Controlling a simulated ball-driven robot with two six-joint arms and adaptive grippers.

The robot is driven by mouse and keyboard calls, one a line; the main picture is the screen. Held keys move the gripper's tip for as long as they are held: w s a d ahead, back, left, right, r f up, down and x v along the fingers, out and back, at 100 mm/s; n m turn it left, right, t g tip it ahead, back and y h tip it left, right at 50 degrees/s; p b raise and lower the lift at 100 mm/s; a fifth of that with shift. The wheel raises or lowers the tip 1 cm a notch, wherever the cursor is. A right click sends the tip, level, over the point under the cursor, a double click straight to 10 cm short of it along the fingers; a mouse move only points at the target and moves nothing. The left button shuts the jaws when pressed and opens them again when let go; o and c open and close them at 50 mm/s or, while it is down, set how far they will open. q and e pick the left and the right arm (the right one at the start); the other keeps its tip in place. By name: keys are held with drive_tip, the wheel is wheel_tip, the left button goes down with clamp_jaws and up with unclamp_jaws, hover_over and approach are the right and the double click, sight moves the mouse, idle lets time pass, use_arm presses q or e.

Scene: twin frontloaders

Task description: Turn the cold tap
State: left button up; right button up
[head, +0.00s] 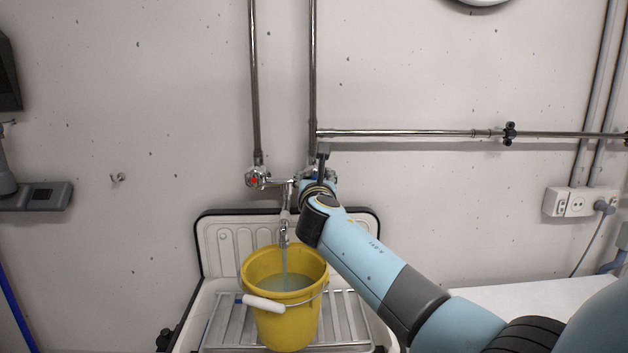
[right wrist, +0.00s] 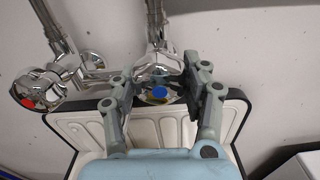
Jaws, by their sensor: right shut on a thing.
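The cold tap, a chrome knob with a blue centre (right wrist: 160,93), sits between the fingers of my right gripper (right wrist: 156,86) in the right wrist view. The gripper is shut on this knob, with one finger on each side. In the head view my right gripper (head: 317,178) reaches the wall fitting and hides most of the cold tap. The hot tap with a red centre (head: 254,180) stands free to its left; it also shows in the right wrist view (right wrist: 40,90). Water runs from the spout (head: 284,229). My left gripper is not in view.
A yellow bucket (head: 285,325) holding water stands under the spout on a metal rack (head: 345,318) over the white sink (head: 215,245). Its handle hangs in front. Metal pipes (head: 256,80) run up the wall. A socket box (head: 580,202) is at right.

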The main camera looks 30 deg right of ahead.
drive_tip(key=shift+c, duration=1)
drive_tip(key=shift+m, duration=0.3)
drive_tip(key=m+b, duration=0.2)
drive_tip(key=m, duration=0.2)
drive_tip(key=shift+a+f+b, duration=0.1)
drive_tip(key=shift+b, duration=0.2)
drive_tip(key=m+b, duration=0.2)
drive_tip(key=m, duration=0.2)
drive_tip(key=shift+w+m, duration=0.1)
drive_tip(key=shift+m, duration=0.3)
drive_tip(key=shift+a+m+b, duration=0.1)
drive_tip(key=shift+m+b, duration=0.6)
drive_tip(key=shift+m, duration=0.6)
drive_tip(key=shift+r, duration=0.2)
drive_tip(key=o, duration=1.2)
